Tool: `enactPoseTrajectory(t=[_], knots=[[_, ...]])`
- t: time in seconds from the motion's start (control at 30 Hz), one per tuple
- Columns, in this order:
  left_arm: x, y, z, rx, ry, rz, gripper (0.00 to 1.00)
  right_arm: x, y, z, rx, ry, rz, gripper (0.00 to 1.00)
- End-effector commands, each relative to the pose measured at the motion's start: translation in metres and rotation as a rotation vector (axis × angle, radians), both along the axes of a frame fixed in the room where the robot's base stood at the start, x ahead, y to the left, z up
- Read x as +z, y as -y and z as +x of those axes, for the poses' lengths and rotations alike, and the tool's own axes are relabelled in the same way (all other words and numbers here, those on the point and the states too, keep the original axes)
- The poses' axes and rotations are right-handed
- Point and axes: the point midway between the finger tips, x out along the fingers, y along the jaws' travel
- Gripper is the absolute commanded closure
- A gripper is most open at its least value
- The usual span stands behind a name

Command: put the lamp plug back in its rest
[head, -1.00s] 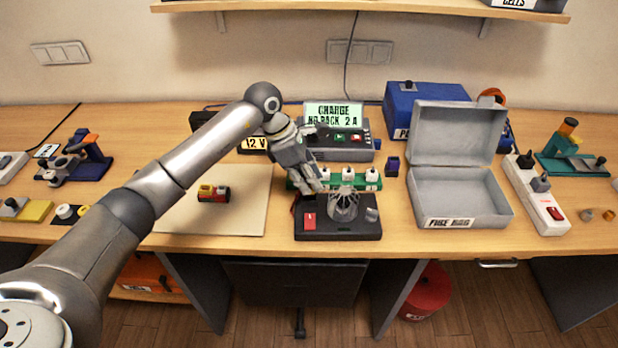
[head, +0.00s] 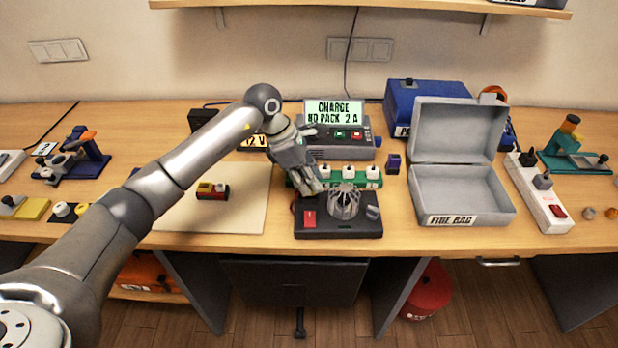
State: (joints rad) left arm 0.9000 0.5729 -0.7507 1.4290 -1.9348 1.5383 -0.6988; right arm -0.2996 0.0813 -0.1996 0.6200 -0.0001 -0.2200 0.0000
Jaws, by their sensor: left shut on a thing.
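My left gripper (head: 313,186) reaches in from the left and is shut at the left end of the green strip (head: 375,182), just behind the black lamp base (head: 340,230). The lamp plug is hidden by the fingers; what they hold can hardly be made out. A dark lead shows at the left edge of the lamp base, below the fingers. The base carries a wire-cage lamp (head: 344,203) and a red switch (head: 309,219). Several white sockets or plugs stand on the green strip. I cannot tell the plug's rest from the other parts. My right gripper is not in view.
The charger (head: 362,144), its screen reading "NO PACK", stands behind the gripper. An open grey box (head: 455,200) is to the right, with a small purple block (head: 393,163) beside it. A pale mat (head: 235,215) with a small red-yellow part (head: 212,191) lies left.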

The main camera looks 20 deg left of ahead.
Motion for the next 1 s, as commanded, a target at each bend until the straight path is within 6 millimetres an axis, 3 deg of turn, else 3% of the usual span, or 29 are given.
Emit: enactPoseTrajectory(t=[0.53,0.57,0.7,1.0], knots=[[-0.015,0.0,0.0,0.0,0.0,0.0,0.97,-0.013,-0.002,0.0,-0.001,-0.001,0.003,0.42],[-0.013,0.0,0.0,0.0,0.0,0.0,0.7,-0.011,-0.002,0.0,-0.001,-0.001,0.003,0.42],[-0.013,0.0,0.0,0.0,0.0,0.0,0.52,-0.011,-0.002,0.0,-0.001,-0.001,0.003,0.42],[-0.013,0.0,0.0,0.0,0.0,0.001,0.49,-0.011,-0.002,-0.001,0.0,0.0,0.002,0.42]])
